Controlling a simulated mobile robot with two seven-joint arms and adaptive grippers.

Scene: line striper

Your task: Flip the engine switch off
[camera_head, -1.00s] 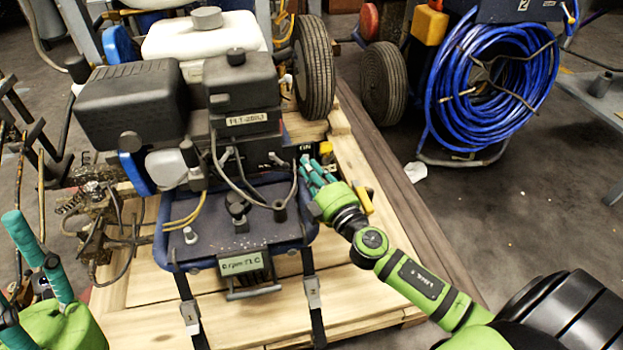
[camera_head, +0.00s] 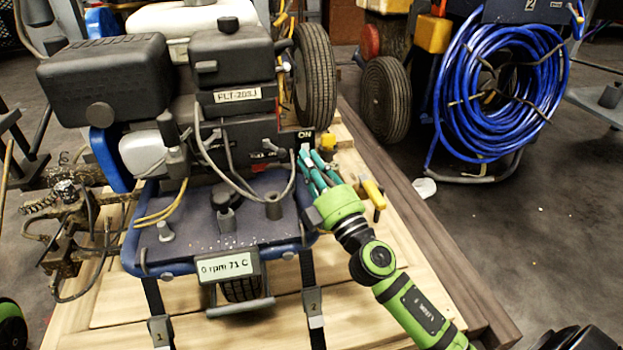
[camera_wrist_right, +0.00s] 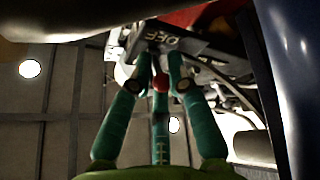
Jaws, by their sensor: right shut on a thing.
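The striper's engine (camera_head: 230,100) stands on the wooden pallet. A dark switch box with a white "ON" label (camera_head: 305,135) sits at its right side. My right gripper (camera_head: 308,163) reaches this box from the front right, with its teal fingers just below the label. In the right wrist view, the fingers (camera_wrist_right: 160,78) are closed around a small red part (camera_wrist_right: 160,82), which looks like the engine switch. An "OFF" label (camera_wrist_right: 170,40) shows just beyond the fingertips. The fingers hide most of the switch. A display (camera_head: 229,267) reads "0 rpm 71 C". My left gripper's fingers are out of view.
A wheel (camera_head: 314,75) rises behind the switch box. A blue hose reel (camera_head: 500,90) stands at the back right.

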